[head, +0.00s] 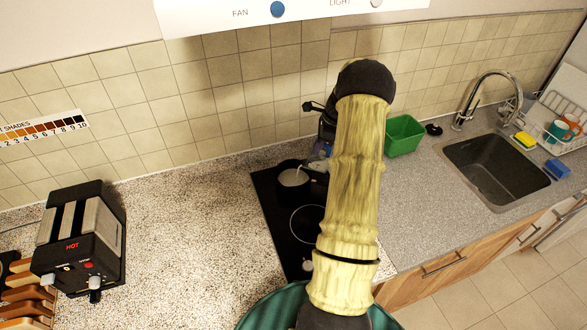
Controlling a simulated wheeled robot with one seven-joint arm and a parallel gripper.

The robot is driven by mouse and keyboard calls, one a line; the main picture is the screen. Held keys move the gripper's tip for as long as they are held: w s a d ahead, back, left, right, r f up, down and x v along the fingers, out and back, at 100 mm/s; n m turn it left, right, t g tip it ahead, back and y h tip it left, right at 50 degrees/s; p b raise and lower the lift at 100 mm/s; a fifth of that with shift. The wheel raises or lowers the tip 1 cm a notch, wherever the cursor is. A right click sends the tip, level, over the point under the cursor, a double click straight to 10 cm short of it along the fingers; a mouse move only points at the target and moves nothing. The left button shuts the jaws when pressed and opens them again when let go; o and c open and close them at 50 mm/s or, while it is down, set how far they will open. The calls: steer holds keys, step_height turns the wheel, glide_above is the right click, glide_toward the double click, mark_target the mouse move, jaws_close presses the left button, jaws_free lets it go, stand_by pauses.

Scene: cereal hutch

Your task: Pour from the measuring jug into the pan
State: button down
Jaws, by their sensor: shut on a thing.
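The black pan (291,186) stands on the dark hob (268,197) at its back left, with pale liquid in it. A thin whitish streak shows at the pan's upper right. My gripper (322,128) is dark and partly hidden by my arm, just behind and to the right of the pan. It is shut on the measuring jug (319,152), of which only a small clear, bluish part shows below the gripper, close to the pan's rim. The jug's exact tilt and contents are hard to see.
A green tub (404,136) stands right of my arm by the wall, with a small black item beside it. The sink (495,168) and dish rack (562,120) are farther right. A toaster (85,240) stands at left. The speckled counter between toaster and hob is clear.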

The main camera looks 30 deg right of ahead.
steer(key=shift+s+d+f, duration=0.1)
steer(key=shift+d+f, duration=0.05)
steer(key=shift+f, duration=0.05)
steer(key=shift+s+d+f+t+y+b, duration=0.25)
steer(key=shift+t+y+b, duration=0.15)
steer(key=shift+y+b, duration=0.1)
steer(key=shift+w+r, duration=0.1)
stand_by(1.0)
stand_by(0.5)
